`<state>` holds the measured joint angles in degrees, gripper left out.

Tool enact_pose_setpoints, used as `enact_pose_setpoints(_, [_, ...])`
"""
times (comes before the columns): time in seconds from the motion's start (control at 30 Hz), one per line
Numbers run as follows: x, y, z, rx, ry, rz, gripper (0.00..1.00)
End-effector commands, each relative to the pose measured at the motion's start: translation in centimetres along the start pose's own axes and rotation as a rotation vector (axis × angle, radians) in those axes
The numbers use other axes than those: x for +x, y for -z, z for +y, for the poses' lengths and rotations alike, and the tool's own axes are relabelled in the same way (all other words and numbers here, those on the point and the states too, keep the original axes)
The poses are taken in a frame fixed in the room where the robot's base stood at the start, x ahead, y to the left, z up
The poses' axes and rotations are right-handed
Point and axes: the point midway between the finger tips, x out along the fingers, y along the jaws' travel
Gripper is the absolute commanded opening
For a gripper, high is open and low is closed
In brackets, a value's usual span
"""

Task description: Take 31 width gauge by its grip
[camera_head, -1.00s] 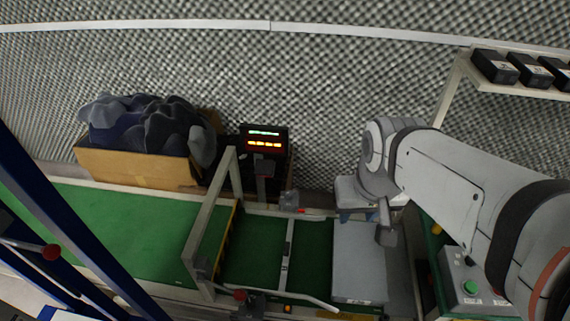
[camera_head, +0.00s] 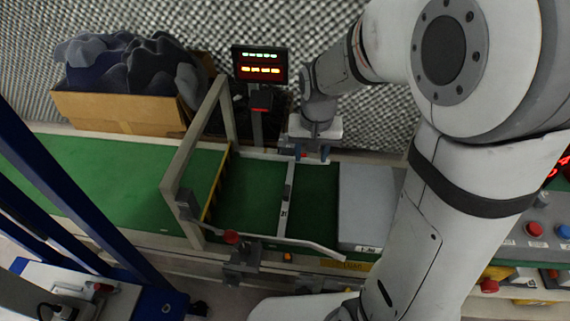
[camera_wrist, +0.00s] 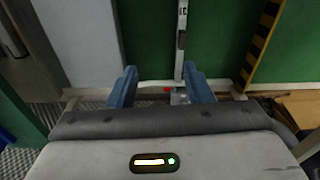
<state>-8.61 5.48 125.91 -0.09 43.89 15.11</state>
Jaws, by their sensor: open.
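The width gauge (camera_head: 284,211) is a narrow pale strip marked 31, lying across the green belt in the head view. In the wrist view the strip (camera_wrist: 183,12) runs from the top edge down to between my fingers, with a small dark block (camera_wrist: 181,40) on it that may be its grip. My gripper (camera_head: 313,156) is at the back edge of the conveyor, just right of the strip's far end. In the wrist view my gripper (camera_wrist: 162,86) has its blue fingers apart, with nothing held; the strip's near end is closer to the right finger.
A grey panel (camera_head: 366,205) lies right of the strip. A pale frame (camera_head: 189,150) stands over the belt at left. A display (camera_head: 259,64) on a post and a cardboard box (camera_head: 120,110) of dark cloth stand behind. A red-knobbed clamp (camera_head: 232,238) sits in front.

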Motion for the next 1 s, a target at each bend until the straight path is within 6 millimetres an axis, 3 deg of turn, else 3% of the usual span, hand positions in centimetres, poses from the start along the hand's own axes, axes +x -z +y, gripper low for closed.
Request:
enact_pose_setpoints(0.03, [4.5,0.6,-0.7,0.005,-0.004,-0.017,0.45])
enact_pose_setpoints(0.1, [8.1,1.6,-1.7,0.019,-0.007,-0.032,0.45])
enact_pose_setpoints(0.2, [12.8,2.6,-2.9,0.037,-0.012,-0.049,0.45])
enact_pose_setpoints(0.33, [17.4,3.5,-4.1,0.057,-0.018,-0.067,0.45])
enact_pose_setpoints(0.43, [19.6,4.0,-4.7,0.066,-0.021,-0.075,0.45])
enact_pose_setpoints(1.0, [25.7,4.5,-5.3,0.074,-0.024,-0.08,0.45])
